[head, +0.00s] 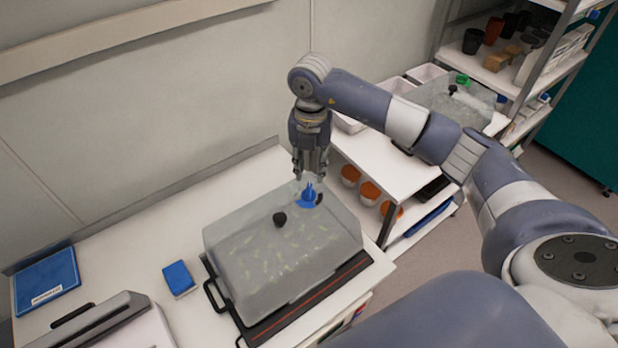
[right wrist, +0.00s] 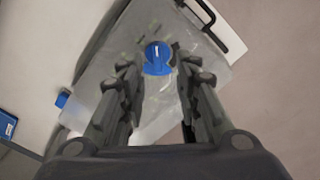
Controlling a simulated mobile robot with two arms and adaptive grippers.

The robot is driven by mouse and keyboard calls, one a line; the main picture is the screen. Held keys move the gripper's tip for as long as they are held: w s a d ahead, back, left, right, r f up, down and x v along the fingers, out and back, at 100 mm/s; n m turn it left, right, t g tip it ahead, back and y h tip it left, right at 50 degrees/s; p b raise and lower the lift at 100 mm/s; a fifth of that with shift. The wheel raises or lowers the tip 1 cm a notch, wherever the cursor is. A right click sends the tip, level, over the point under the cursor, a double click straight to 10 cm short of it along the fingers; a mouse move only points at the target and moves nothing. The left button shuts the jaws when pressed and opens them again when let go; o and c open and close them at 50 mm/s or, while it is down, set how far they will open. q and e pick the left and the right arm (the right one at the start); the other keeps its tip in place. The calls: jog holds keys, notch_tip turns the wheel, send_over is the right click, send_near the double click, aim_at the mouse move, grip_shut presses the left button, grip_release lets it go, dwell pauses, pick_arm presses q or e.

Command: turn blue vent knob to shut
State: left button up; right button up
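The blue vent knob (head: 308,196) sits on top of a clear lidded growth chamber (head: 285,250) on the bench. In the right wrist view the knob (right wrist: 157,58) is round with a raised grip bar and lies between the finger tips. My right gripper (head: 310,176) points down just above the knob. In the right wrist view its fingers (right wrist: 157,72) are apart, one on each side of the knob; I see no clear contact. My left gripper is not in view.
A black knob (head: 280,219) stands on the same lid. The chamber rests on a black tray (head: 300,300) with side handles. A blue box (head: 178,278) and a blue folder (head: 46,281) lie left. Another clear chamber (head: 450,100) stands on a shelf at the back right.

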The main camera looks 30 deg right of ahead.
aim_at(309, 186)
notch_tip(309, 186, down, 4)
jog(key=shift+w+r+p, duration=0.15)
jog(key=shift+r+p, duration=0.1)
jog(key=shift+p, duration=0.25)
notch_tip(309, 186, down, 3)
jog(key=shift+w+f+p, duration=0.1)
jog(key=shift+p, duration=0.25)
jog(key=shift+c, duration=0.2)
grip_shut()
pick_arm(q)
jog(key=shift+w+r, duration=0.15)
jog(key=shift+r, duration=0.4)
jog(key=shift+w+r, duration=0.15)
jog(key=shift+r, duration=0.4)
